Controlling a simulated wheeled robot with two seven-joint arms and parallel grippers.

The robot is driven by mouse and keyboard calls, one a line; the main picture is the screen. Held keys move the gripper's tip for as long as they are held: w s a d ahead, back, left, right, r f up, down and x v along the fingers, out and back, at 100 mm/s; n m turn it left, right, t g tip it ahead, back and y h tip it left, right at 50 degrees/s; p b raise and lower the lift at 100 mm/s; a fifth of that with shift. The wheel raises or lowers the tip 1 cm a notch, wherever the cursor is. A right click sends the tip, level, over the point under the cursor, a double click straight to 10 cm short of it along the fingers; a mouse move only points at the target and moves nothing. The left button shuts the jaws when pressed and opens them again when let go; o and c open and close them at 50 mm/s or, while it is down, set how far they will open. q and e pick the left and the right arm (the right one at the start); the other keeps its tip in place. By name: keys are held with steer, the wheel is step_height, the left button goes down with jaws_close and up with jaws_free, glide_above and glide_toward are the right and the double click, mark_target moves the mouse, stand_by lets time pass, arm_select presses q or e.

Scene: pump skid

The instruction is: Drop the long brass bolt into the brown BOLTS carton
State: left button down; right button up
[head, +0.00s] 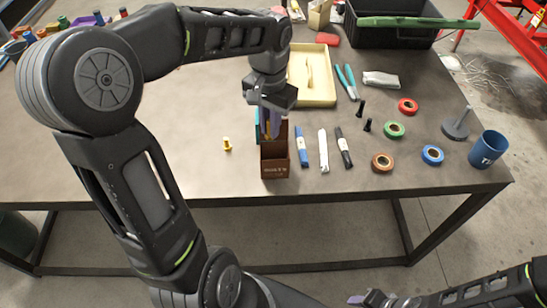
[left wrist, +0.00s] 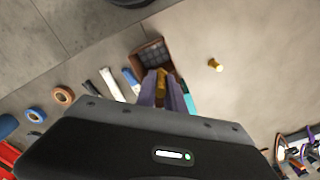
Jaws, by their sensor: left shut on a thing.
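The brown BOLTS carton (head: 275,170) stands upright and open-topped near the table's front edge. It also shows in the left wrist view (left wrist: 153,52), just beyond my fingertips. My left gripper (head: 271,128) points down over the carton's back part. In the left wrist view my left gripper (left wrist: 162,88) is shut on the long brass bolt (left wrist: 161,82), which sticks out between the purple fingers toward the carton. How far its tip is above or inside the carton I cannot tell. My right gripper (head: 372,299) is only partly in view at the bottom edge.
A short brass bolt (head: 227,144) stands on the table left of the carton. A teal thing (head: 258,125) is beside the carton, partly hidden. Markers (head: 302,147), tape rolls (head: 382,162), black bolts (head: 367,125) and a blue cup (head: 488,149) are to the right.

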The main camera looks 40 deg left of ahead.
arm_select(q)
steer(key=c, duration=1.3)
jaws_free()
steer(key=shift+c, duration=0.2)
steer(key=shift+r, duration=0.15)
step_height(320, 180, up, 8)
steer(key=shift+f, duration=0.15)
steer(key=shift+s+f, duration=0.1)
